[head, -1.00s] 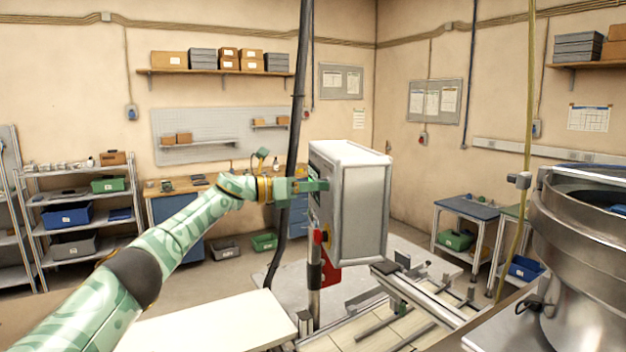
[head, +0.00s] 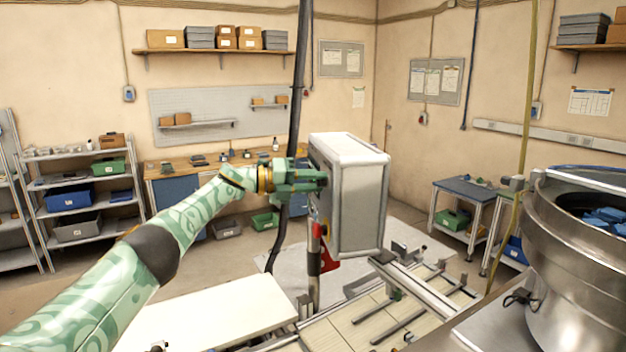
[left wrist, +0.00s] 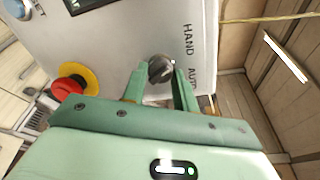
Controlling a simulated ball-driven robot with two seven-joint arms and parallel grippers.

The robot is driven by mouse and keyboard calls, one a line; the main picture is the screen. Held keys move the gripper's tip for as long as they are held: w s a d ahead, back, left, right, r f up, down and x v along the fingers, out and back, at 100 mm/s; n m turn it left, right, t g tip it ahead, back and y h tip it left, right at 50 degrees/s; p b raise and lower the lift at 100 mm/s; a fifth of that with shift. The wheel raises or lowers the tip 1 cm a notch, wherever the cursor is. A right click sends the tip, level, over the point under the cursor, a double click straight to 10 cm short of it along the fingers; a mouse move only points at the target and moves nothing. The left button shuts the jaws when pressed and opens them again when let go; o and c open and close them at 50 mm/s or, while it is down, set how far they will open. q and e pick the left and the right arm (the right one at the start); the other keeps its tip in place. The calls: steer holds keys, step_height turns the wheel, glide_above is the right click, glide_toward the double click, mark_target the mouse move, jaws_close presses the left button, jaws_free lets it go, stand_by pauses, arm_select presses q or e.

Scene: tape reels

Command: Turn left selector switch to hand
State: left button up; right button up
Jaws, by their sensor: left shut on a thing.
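The grey control box (head: 359,205) stands on a post, its switch face turned left toward my arm. In the left wrist view its panel (left wrist: 115,40) shows a dark round selector knob (left wrist: 160,68) beside the printed words HAND and AUTO. My left gripper (head: 320,178) is at the panel, its two green fingers on either side of the knob and shut on it. The knob's pointer direction is too small to read. In the head view the gripper and the box's angle hide the knob. My right gripper is not in view.
A red emergency stop button (left wrist: 68,88) on a yellow ring and a blue button (left wrist: 18,9) share the panel. A black cable (head: 296,100) hangs just left of the box. A steel bowl (head: 570,260) with blue parts stands at right.

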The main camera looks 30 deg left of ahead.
arm_select(q)
steer(key=shift+r+n, duration=0.15)
steer(key=shift+n, duration=0.35)
steer(key=o, duration=1)
steer(key=shift+c, duration=0.2)
steer(key=b+v, duration=0.4)
steer(key=v, duration=1.2)
steer(key=shift+a, duration=0.25)
